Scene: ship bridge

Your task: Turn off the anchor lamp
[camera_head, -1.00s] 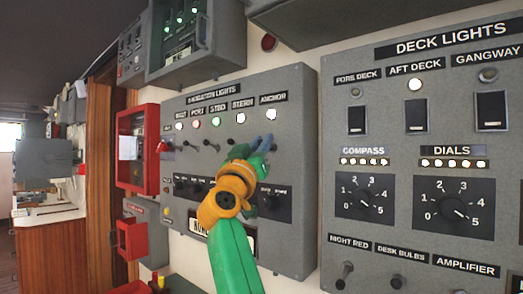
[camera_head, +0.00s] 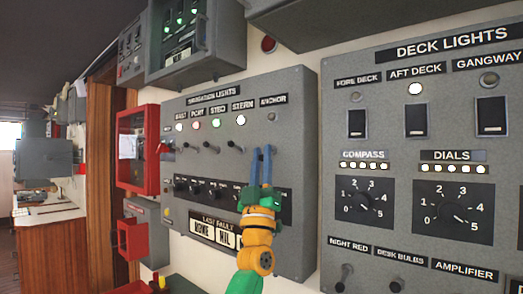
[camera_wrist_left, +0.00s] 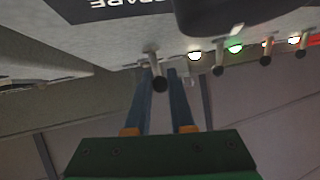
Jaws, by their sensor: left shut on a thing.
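The anchor lamp (camera_head: 271,116) is dark, under the ANCHOR label (camera_head: 273,100) at the right end of the navigation lights panel (camera_head: 295,130). My left gripper (camera_head: 261,150) points upward below this lamp, in the anchor switch's column. In the left wrist view my left gripper (camera_wrist_left: 162,72) has its blue fingers on either side of the black-tipped anchor switch lever (camera_wrist_left: 158,80), shut on it. In the head view the fingers hide the lever. My right gripper is not in view.
The mast, port, starboard and stern lamps (camera_head: 240,120) are lit, with switch levers below them. A row of black knobs (camera_head: 213,190) lies lower on the panel. The deck lights panel (camera_head: 390,130) stands close on the right. A red box (camera_head: 138,150) is on the left.

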